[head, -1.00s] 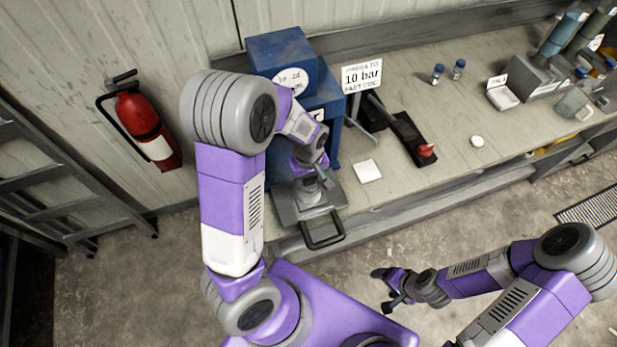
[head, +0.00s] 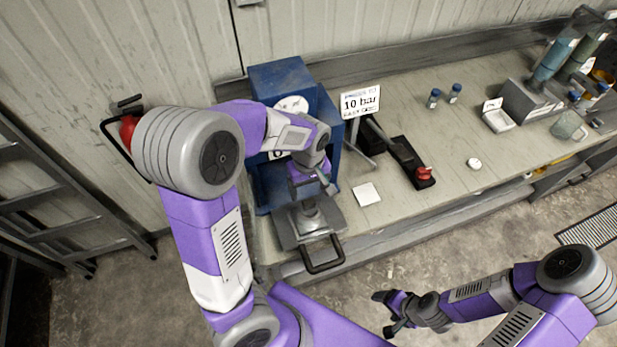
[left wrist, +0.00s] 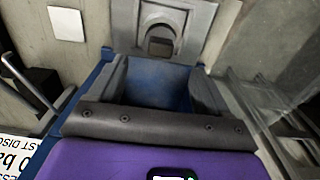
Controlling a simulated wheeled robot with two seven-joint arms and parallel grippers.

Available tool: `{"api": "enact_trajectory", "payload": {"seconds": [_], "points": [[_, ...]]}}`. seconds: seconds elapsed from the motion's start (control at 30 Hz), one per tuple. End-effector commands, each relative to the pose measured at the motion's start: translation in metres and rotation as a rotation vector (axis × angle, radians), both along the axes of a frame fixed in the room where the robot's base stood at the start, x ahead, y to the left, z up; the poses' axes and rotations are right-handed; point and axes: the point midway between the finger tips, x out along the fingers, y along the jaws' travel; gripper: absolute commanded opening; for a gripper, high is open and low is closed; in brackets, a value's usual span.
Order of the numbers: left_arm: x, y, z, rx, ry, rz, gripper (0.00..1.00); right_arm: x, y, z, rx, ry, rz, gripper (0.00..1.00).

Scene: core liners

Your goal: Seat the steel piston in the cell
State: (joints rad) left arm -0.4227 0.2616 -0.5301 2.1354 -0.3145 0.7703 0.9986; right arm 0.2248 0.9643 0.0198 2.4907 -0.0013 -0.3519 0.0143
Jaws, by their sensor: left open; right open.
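A blue press frame (head: 284,78) stands on the bench, with a grey steel tray (head: 285,232) and its dark handle (head: 322,262) at its front. A round steel piece (head: 309,214) stands on the tray; I cannot tell cell from piston there. It also shows near the top of the left wrist view (left wrist: 160,42). My left gripper (head: 306,188) is over the inner side of the tray, in front of the press. In the left wrist view its fingers (left wrist: 160,88) are apart with nothing between them. My right gripper (head: 386,312) is open and empty, over the floor before the bench.
A "10 bar" sign (head: 360,103) stands right of the press. A white square (head: 366,194) and a black device with a red knob (head: 424,173) lie on the bench. A ladder (head: 60,215) and a mostly hidden red extinguisher (head: 128,128) are at the left wall.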

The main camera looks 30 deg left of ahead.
Motion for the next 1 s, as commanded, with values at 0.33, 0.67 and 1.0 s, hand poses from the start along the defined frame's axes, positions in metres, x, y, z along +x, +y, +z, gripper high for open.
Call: {"api": "enact_trajectory", "payload": {"seconds": [0.33,0.67,1.0], "points": [[0.000,0.000,0.037,0.000,0.001,0.001,0.78,0.000,0.000,0.005,0.000,0.000,0.000,0.78],[-0.001,0.000,0.037,0.001,0.002,0.001,0.78,0.000,0.000,0.004,0.000,0.000,0.000,0.78],[-0.001,0.000,-0.006,0.002,0.009,0.000,0.78,0.000,0.000,-0.002,0.000,0.000,0.000,0.78]]}}
